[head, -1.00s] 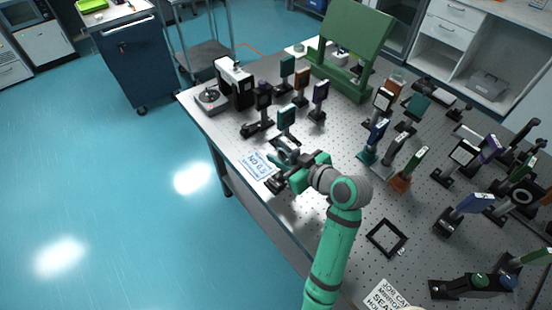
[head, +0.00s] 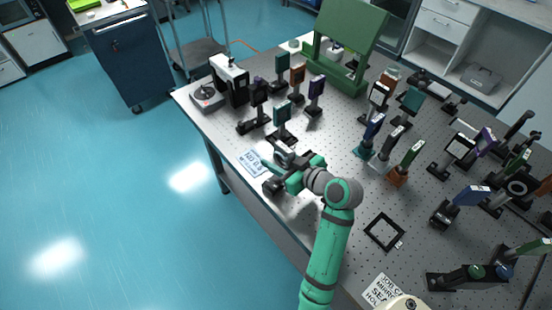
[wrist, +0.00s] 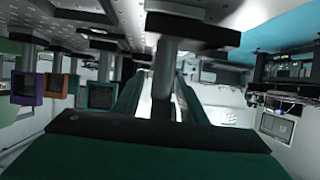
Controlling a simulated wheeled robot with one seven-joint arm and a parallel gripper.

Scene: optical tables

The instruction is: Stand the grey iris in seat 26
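The grey iris (head: 284,155) shows in the head view as a grey ring, partly hidden by my gripper. My gripper (head: 270,174) is around its post, near the table's left edge. In the wrist view, which is upside down, the grey post (wrist: 166,75) stands between my fingers (wrist: 163,98), with its dark base (wrist: 190,30) at the top. My gripper seems shut on the post. I cannot tell whether the base touches the table. A black square outline (head: 373,221) with a small tag lies at the right of my arm; its number is unreadable.
Several post-mounted optics stand behind, including a teal one (head: 282,121) close to the iris, and more at the right. A printed card (head: 252,163) lies beside my gripper. A green panel (head: 352,32) stands at the back.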

